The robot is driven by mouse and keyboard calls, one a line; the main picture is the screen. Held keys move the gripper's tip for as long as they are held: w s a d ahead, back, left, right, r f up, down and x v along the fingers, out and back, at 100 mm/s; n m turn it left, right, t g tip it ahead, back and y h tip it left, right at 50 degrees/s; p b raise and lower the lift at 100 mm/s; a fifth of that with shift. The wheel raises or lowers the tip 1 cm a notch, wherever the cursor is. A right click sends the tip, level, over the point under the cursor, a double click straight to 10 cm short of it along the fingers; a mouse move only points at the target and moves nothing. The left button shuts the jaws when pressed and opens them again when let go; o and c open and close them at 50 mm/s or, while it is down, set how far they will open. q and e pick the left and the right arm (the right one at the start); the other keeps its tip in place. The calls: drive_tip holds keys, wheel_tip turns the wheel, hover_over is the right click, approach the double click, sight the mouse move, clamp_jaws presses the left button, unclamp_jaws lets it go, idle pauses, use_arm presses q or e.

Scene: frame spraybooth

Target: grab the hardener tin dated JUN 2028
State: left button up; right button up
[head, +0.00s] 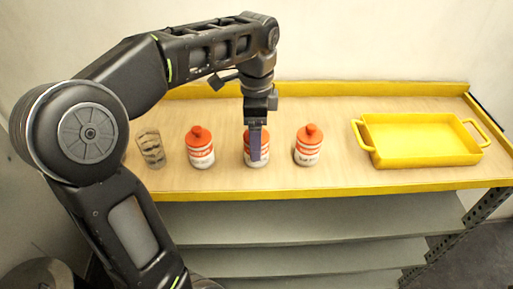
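Three white hardener tins with orange tops and labels stand upright in a row on the shelf top: a left tin (201,150), a middle tin (249,159) and a right tin (307,149). The dates on their labels are too small to read. My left gripper (256,150) points down at the middle tin and covers much of its front and top. I cannot tell whether its fingers are open, shut, or touching the tin. My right gripper does not show.
A yellow two-handled tray (419,160) stands empty at the right. A clear glass (151,149) with dark bands stands left of the tins. The wooden top (345,180) has a yellow rim and is clear between the right tin and the tray. Grey shelves (320,222) lie below.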

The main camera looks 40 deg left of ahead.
use_arm(q)
wheel_tip(320, 180, down, 4)
drive_tip(key=shift+a+f, duration=0.1)
idle(0.6)
clamp_jaws()
idle(0.7)
